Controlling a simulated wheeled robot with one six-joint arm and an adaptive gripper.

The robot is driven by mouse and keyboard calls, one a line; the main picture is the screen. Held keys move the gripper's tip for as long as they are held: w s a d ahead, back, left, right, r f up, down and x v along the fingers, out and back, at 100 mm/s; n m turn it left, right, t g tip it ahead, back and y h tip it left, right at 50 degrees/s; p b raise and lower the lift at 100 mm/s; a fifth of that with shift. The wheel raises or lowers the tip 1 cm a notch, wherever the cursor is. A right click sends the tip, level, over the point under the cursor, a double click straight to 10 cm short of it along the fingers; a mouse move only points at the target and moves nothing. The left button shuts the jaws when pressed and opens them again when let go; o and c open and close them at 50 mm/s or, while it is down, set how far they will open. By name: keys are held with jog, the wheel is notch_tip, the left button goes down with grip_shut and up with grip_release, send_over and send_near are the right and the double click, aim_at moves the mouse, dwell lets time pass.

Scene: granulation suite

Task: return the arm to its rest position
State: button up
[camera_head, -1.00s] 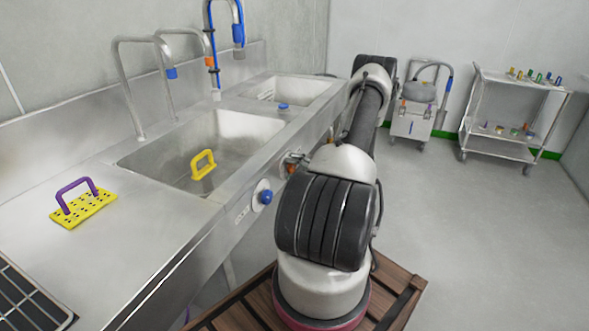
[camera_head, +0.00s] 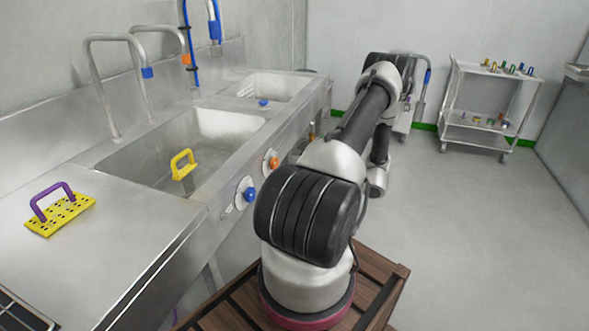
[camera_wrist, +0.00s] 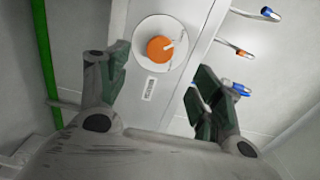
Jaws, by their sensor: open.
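My arm rises from its base in the lower middle of the head view and reaches away, bent over on the floor side of the sink counter (camera_head: 150,262). My gripper is hidden behind the arm there. In the wrist view my gripper (camera_wrist: 158,85) is open, its two dark green finger pads well apart with nothing between them. Beyond the fingers an orange knob (camera_wrist: 160,48) on a white round plate shows on the counter front. The same orange knob (camera_head: 274,162) shows in the head view, next to a blue knob (camera_head: 249,194).
A yellow perforated plate with a purple handle (camera_head: 60,210) lies on the counter. A yellow handle (camera_head: 183,165) stands in the near sink. Taps (camera_head: 95,75) rise behind. A shelf cart (camera_head: 485,105) stands at the back wall. The floor to the right is clear.

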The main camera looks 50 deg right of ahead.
jog(key=shift+s+d, duration=0.15)
jog(key=shift+s, duration=0.15)
dwell(0.5)
